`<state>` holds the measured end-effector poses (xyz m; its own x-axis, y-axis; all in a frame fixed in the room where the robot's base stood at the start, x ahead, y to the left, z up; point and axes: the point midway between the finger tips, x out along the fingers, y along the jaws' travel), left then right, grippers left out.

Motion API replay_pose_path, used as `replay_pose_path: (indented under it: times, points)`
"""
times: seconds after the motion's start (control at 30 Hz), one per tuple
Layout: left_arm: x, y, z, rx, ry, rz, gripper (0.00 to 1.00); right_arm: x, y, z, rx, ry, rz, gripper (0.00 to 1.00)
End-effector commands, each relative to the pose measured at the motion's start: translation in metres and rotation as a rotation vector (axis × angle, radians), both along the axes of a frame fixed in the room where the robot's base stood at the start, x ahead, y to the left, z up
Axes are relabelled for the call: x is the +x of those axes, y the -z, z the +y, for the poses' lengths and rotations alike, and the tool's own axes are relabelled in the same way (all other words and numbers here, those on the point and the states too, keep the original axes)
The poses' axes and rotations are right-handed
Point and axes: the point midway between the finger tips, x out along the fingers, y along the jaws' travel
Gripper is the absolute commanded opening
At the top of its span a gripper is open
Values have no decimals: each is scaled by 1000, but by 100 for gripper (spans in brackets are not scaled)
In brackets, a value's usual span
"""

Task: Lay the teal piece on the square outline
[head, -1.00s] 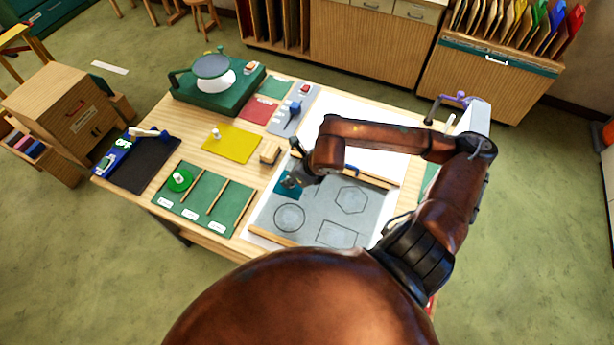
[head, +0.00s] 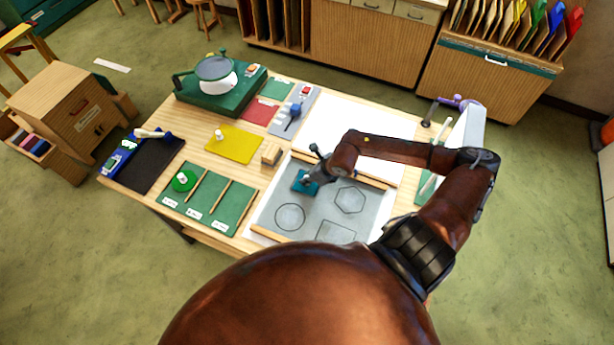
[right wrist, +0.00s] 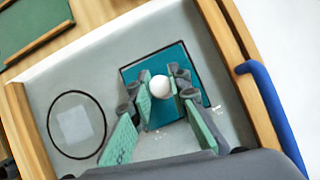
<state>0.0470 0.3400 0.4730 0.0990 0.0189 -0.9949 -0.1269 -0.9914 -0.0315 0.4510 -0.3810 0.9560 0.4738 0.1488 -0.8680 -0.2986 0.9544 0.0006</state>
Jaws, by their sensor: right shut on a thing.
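The teal piece (right wrist: 170,58) is a flat square with a white round knob (right wrist: 160,86). In the head view the teal piece (head: 301,187) is at the upper left of the grey panel (head: 318,207). My right gripper (right wrist: 162,90) is shut on the knob, with green finger pads either side; it also shows in the head view (head: 310,178). A dark line of the square outline (right wrist: 127,95) shows along the piece's left edge, and the rest is mostly covered. The piece looks roughly lined up with it. I cannot tell whether it touches the panel. My left gripper is out of view.
The panel also has a circle outline (head: 289,217), a hexagon outline (head: 350,200) and a four-sided outline (head: 336,233). Wooden strips (right wrist: 20,125) border it. A green sorting tray (head: 207,196) with a green round piece (head: 184,181) and a wooden block (head: 271,154) stand to the left.

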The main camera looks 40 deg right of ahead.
Motion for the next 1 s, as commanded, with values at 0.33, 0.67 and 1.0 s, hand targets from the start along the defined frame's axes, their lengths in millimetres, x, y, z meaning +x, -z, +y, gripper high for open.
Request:
replay_pose_path:
  times: [0.33, 0.67, 1.0]
  points:
    - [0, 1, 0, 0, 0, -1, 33, 0, 1, 0, 0, 0, 1, 31]
    - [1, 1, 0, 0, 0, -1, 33, -1, 0, 0, 0, 0, 1, 34]
    - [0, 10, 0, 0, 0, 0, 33, -25, -41, -8, -5, -2, 1, 34]
